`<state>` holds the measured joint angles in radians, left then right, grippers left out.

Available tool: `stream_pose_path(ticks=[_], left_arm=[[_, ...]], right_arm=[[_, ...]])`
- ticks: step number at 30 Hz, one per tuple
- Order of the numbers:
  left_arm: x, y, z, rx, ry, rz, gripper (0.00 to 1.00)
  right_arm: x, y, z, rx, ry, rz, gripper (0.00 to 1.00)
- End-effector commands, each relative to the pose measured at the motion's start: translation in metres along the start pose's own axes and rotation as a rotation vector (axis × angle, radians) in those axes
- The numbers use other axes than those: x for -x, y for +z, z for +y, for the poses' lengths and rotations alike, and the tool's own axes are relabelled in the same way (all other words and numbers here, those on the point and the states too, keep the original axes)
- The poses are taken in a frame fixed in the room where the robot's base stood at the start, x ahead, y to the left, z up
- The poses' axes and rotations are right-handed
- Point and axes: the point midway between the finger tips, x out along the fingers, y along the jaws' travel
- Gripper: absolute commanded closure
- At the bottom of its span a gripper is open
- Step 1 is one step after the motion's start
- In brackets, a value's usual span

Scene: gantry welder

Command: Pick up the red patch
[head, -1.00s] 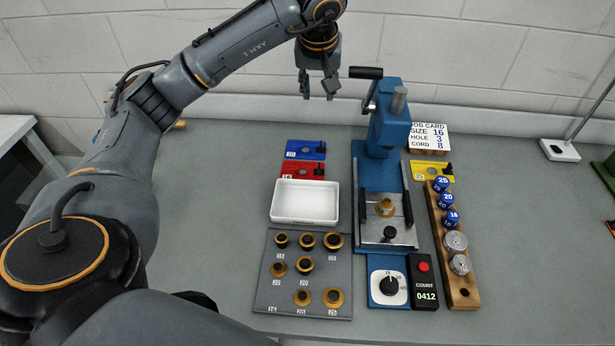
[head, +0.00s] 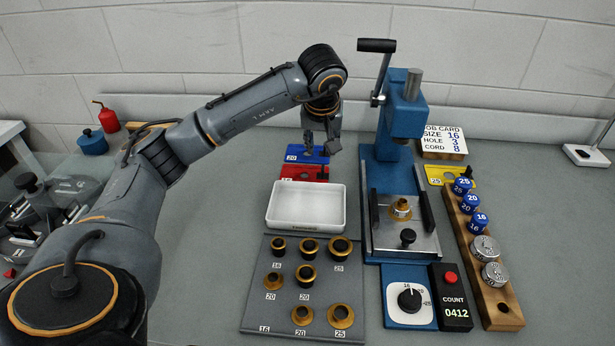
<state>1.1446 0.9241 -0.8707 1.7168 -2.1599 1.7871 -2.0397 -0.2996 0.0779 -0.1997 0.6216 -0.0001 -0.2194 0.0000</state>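A flat red patch (head: 301,172) lies on the grey bench, just behind the white tray, with its front edge partly hidden by the tray. A blue plate (head: 300,154) marked 20 lies right behind it, with a small black knob at its right. My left gripper (head: 321,147) points down over the blue plate, slightly behind the red patch. Its fingers are apart with nothing between them. Its height above the plates is hard to tell. My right gripper is not in view.
The white tray (head: 306,208) is empty. A grey board (head: 255,300) with several brass grommets stands in front. A blue press (head: 403,115) with a crank rises close on the right.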

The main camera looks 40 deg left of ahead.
Motion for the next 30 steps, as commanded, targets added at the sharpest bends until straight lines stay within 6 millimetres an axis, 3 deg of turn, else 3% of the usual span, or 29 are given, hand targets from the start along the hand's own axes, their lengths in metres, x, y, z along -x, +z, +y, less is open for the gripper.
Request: stream_pose_path(ticks=[4, 11, 21, 30], left_arm=[[-0.026, 0.000, 0.000, 0.000, -0.002, -0.002, 0.66], [-0.043, 0.000, 0.001, -0.001, 0.000, 0.000, 0.66], [-0.088, 0.002, 0.004, -0.001, 0.000, -0.001, 0.66], [-0.092, 0.001, 0.004, -0.001, 0.000, 0.001, 0.68]], right_arm=[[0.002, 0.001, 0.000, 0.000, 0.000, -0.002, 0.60], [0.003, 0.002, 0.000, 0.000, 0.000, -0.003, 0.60], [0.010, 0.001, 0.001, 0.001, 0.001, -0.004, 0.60], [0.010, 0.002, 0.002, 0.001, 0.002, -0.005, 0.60]])
